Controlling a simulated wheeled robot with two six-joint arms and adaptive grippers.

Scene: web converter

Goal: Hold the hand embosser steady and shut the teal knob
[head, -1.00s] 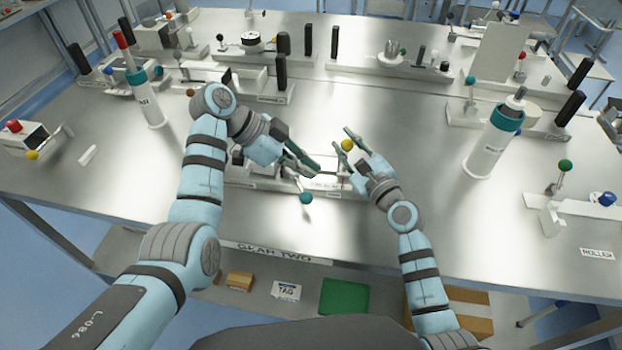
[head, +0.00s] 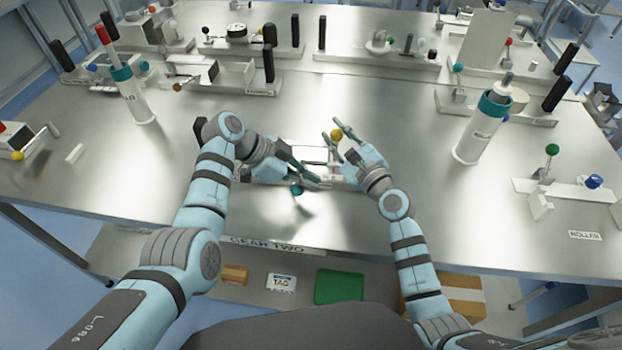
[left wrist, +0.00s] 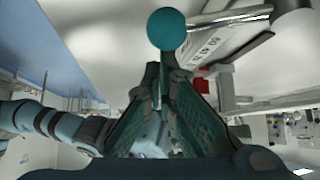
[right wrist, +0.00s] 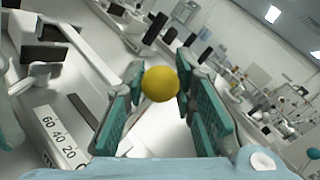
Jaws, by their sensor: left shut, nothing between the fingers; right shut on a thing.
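The hand embosser (head: 312,155) is the low white device near the table's front edge, partly hidden by my grippers. Its teal knob (head: 296,189) is at the front, right by my left gripper (head: 312,180). In the left wrist view the teal knob (left wrist: 167,30) shows just beyond the fingertips, which are closed together and empty; I cannot tell whether they touch it. My right gripper (head: 335,133) is shut on the yellow knob (head: 336,134). In the right wrist view that yellow knob (right wrist: 160,84) is between the fingers.
A white-and-teal bottle (head: 480,132) stands to the right and a red-topped one (head: 134,98) to the left. A station with a green knob (head: 552,150) is at the far right. Other devices line the back. The table's front edge is close; bare metal lies either side.

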